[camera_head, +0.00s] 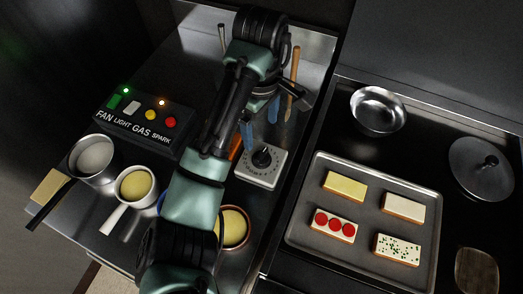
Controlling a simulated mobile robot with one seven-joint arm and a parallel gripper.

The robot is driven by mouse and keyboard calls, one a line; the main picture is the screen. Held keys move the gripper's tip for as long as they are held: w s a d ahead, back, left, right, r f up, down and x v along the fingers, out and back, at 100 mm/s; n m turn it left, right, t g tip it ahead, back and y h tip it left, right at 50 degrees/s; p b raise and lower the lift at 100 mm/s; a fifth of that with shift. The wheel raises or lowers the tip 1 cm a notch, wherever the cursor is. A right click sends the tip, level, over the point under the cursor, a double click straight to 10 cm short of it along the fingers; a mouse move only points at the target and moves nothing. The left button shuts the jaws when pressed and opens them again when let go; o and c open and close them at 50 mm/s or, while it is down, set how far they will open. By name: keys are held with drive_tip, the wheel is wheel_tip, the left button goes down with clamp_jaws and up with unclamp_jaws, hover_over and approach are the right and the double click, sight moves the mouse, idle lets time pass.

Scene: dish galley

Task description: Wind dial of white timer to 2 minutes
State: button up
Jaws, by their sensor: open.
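The white timer (258,175) lies on the steel counter near the middle of the view. It has a square white plate with a ring of dark marks. A black dial knob (262,158) stands at its centre. The dial's setting is too small to read. My gripper (296,103) is open and empty, behind and above the timer to the right, apart from the dial. My arm crosses the counter just left of the timer and hides part of the area beside it.
A control box (145,118) with coloured buttons stands left. A dark-handled pan (92,158), a white-handled pan (135,184) and a bowl (235,228) sit in front. Handled utensils (294,72) lie behind my gripper. A baking tray (425,235) with toasts, a metal bowl (378,110) and a lid (482,168) are right.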

sight(262, 154)
wheel_tip(262, 154, down, 12)
drive_tip(key=b, duration=0.3)
drive_tip(key=shift+d+f, duration=0.1)
drive_tip(key=shift+f, duration=0.05)
drive_tip(key=c, duration=1.4)
drive_tip(key=shift+o, duration=0.2)
drive_tip(key=o, duration=1.4)
drive_tip(key=shift+c, duration=0.2)
wheel_tip(262, 154, up, 13)
drive_tip(key=p, duration=0.4)
